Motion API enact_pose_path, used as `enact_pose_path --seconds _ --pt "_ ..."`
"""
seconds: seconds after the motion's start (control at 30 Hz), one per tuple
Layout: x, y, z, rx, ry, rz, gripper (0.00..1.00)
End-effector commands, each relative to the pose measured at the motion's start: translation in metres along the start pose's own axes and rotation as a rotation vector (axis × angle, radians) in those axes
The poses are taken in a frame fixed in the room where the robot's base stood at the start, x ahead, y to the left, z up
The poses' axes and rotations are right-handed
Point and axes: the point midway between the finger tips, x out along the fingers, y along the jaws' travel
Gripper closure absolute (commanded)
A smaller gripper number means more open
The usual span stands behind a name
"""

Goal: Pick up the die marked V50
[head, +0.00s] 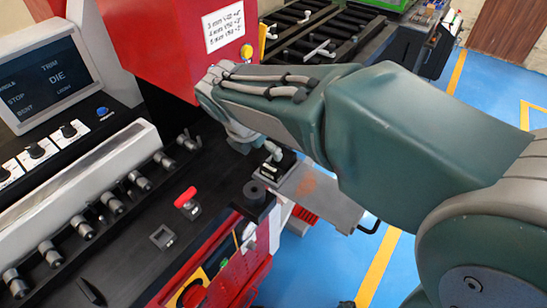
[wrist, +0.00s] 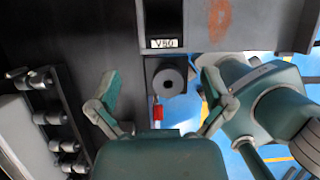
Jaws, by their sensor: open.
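The die marked V50 (wrist: 164,15) is a dark block with a white label at the top centre of the wrist view. In the head view it appears as a small black block (head: 283,164) at the machine's edge, partly hidden by my gripper. My gripper (wrist: 162,78) is open and empty, its two green fingers spread wide in the wrist view. The die lies beyond the fingertips, not between them. In the head view my gripper (head: 256,146) hangs below my arm's end, close to the die and mostly hidden.
A round black post (head: 254,193) stands beside the die; in the wrist view it (wrist: 169,82) shows between the fingers. A red-handled part (head: 187,199) and a row of metal rollers (head: 112,202) lie to the left. A grey plate (head: 322,198) extends right. The red machine head (head: 175,40) rises behind.

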Motion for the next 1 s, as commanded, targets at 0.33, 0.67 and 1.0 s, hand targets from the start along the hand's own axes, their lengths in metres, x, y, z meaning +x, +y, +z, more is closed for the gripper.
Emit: enact_pose_path --seconds 0.33,0.67,1.0 --pt "0.045 -0.001 -0.001 0.004 0.001 -0.003 0.0" --pt "0.09 -0.002 -0.004 0.005 0.002 -0.005 0.0" --pt "0.095 -0.002 -0.003 0.006 0.001 -0.001 0.13"
